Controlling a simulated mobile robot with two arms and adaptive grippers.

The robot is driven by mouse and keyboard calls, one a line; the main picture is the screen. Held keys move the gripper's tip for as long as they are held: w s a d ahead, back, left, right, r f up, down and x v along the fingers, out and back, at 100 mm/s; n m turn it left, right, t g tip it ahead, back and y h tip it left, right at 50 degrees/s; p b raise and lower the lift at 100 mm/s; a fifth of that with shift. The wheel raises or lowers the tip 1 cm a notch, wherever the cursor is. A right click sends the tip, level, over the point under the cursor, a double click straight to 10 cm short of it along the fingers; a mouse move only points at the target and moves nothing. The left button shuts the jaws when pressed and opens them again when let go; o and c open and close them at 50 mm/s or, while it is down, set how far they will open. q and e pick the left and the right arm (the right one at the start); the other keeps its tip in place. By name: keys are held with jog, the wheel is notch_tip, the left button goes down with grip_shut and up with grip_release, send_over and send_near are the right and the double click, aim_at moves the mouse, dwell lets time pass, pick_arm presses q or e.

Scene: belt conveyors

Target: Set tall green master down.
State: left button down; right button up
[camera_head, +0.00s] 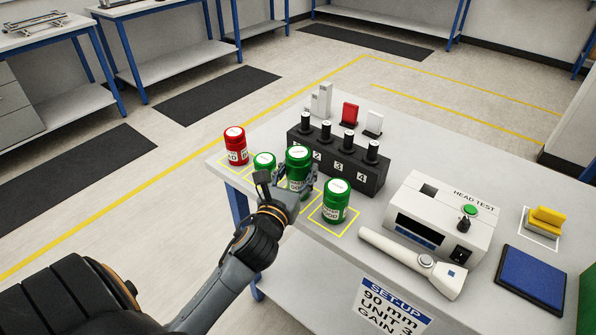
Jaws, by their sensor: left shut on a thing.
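Another green canister (335,203) stands to the right inside a yellow outline. My right gripper is not in view.
A red canister (236,147) stands at the table's left corner. A black numbered block (340,170) with black-topped plugs is close behind the held canister. A white tester (440,220), a white handheld wand (410,262) and a blue pad (532,279) lie to the right.

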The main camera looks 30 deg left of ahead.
pick_arm(q)
jog(key=c, duration=0.9)
grip_release()
jog(key=shift+f, duration=0.1)
jog(key=o, duration=0.3)
jog(key=shift+b+v, duration=1)
jog(key=shift+v, duration=5.05)
jog(key=shift+a, duration=0.1)
